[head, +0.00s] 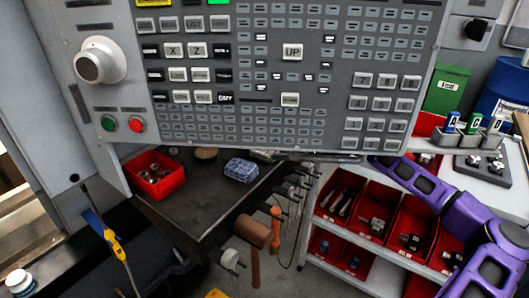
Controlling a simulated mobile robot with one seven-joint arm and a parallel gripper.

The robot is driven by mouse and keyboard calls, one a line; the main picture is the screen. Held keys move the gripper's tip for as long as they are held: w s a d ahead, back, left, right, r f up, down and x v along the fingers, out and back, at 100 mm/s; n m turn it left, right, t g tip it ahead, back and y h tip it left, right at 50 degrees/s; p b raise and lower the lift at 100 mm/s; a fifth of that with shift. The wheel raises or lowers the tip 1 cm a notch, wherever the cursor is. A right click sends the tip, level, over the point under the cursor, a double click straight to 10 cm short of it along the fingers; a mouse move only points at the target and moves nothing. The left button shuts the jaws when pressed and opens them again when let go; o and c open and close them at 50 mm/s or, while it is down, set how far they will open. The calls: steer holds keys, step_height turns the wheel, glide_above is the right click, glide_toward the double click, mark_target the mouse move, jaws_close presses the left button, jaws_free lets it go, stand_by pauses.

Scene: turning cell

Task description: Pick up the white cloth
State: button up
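No plainly white cloth shows in the head view. A small folded-looking blue and white patterned bundle (241,170) lies on the dark cart top below the control panel; I cannot tell whether it is cloth. A pale grey-white item lies just behind it, mostly hidden by the panel's lower edge, and its kind is unclear. My purple arm comes in from the lower right and reaches left toward the panel's lower right edge. My gripper is not visible; the arm's far end passes out of sight at the panel.
The big grey control panel (225,128) overhangs the cart top (190,205). A red bin (155,174) stands at its left, and a mallet (253,231) hangs at its front edge. Red bins (341,193) fill a shelf rack at right. A green box (446,90) stands behind.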

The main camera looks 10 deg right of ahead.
mark_target(264, 155)
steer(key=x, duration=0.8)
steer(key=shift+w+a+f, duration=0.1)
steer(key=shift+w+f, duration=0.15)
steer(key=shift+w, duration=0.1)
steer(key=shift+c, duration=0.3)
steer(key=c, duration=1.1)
